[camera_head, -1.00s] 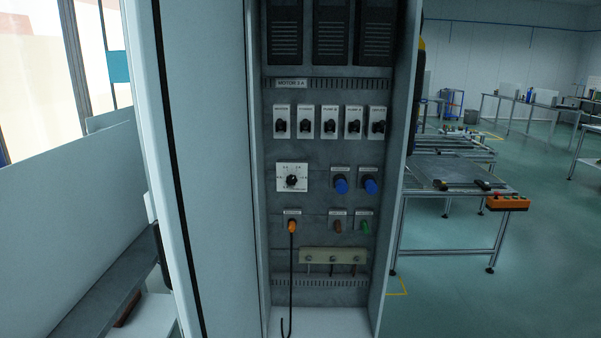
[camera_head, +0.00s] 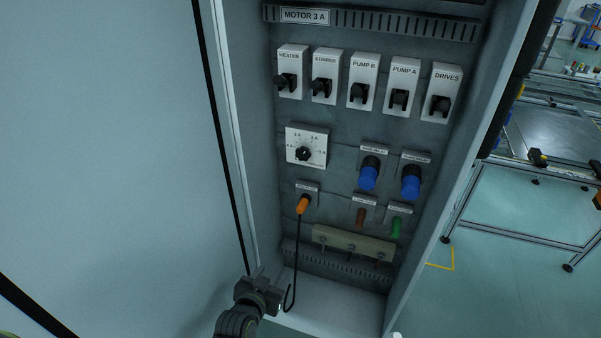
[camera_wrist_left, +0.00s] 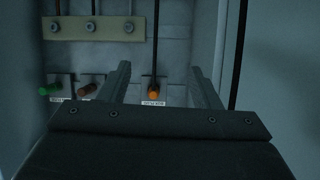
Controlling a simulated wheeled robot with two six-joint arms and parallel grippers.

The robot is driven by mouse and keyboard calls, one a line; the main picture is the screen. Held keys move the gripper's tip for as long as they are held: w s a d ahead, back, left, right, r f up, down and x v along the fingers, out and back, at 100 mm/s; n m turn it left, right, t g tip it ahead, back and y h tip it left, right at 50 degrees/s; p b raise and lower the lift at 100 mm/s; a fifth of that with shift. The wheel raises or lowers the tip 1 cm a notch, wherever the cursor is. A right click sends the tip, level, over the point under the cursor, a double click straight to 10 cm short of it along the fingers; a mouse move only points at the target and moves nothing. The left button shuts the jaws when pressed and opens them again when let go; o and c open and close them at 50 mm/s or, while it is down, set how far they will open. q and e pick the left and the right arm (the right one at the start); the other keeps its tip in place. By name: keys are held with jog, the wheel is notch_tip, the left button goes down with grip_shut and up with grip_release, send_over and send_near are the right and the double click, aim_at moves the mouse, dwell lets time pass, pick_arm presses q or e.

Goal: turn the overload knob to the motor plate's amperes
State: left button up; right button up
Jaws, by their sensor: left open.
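The overload knob (camera_head: 304,153) is a small black knob on a white square dial plate (camera_head: 318,136) with several ampere marks. The marks are too small to read surely, and I cannot tell where the knob points. The motor plate (camera_head: 305,16) at the panel's top reads "MOTOR 3 A". My left gripper (camera_head: 266,287) is low at the cabinet's front left, below the knob and apart from it. In the left wrist view its two fingers (camera_wrist_left: 162,78) are spread and empty. The knob is not seen there. My right gripper is not in view.
An orange plug (camera_head: 304,204) with a hanging black cable (camera_head: 296,260) is below the dial; it shows between the fingers in the wrist view (camera_wrist_left: 153,95). Several breakers (camera_head: 363,81) are above, blue connectors (camera_head: 368,178) right. The cabinet door (camera_head: 110,150) stands left.

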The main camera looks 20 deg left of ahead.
pick_arm(q)
notch_tip(320, 180, up, 24)
jog(key=w+t+p, duration=0.2)
jog(key=t, duration=0.3)
jog(key=p, duration=0.3)
send_near(302, 156)
jog(key=w+p, duration=0.1)
jog(key=w, duration=0.5)
jog(key=shift+w+r, duration=0.2)
jog(key=shift+w, duration=0.9)
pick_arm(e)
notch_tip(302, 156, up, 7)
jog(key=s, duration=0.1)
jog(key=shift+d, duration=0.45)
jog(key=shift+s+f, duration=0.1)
pick_arm(q)
jog(key=c, duration=1)
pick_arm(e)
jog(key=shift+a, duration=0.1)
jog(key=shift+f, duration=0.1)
